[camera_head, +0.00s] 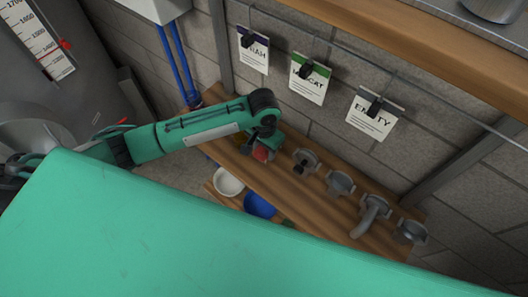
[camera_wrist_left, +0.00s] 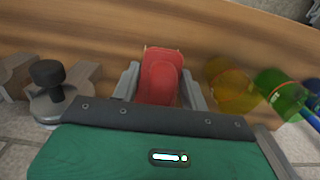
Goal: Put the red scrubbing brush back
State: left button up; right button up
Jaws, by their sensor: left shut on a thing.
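The red scrubbing brush (camera_wrist_left: 161,76) sits between the two grey fingers of my left gripper (camera_wrist_left: 158,88) in the left wrist view. The gripper is shut on it. In the head view my left gripper (camera_head: 264,147) reaches over the upper wooden shelf (camera_head: 325,207), near its left part, and a bit of the red brush (camera_head: 262,154) shows below the wrist. I cannot tell whether the brush touches the shelf. The brush's underside is hidden. My right gripper is not in view.
Several grey metal fittings (camera_head: 340,183) stand along the shelf to the right. A white bowl (camera_head: 228,181) and a blue bowl (camera_head: 259,205) are below. Label cards (camera_head: 310,82) hang from a rail above. Yellow (camera_wrist_left: 229,86) and green (camera_wrist_left: 279,94) objects are beside the gripper.

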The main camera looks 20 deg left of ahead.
pick_arm(q)
jog(key=shift+f, duration=0.7)
notch_tip(320, 180, down, 2)
jog(key=shift+f+p, duration=0.15)
jog(key=shift+p, duration=0.4)
jog(key=shift+f, duration=0.4)
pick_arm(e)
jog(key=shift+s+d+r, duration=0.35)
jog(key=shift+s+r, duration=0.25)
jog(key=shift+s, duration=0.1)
pick_arm(q)
jog(key=shift+f, duration=0.1)
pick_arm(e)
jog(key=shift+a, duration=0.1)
pick_arm(q)
jog(key=o, duration=1)
jog(key=shift+c, duration=0.2)
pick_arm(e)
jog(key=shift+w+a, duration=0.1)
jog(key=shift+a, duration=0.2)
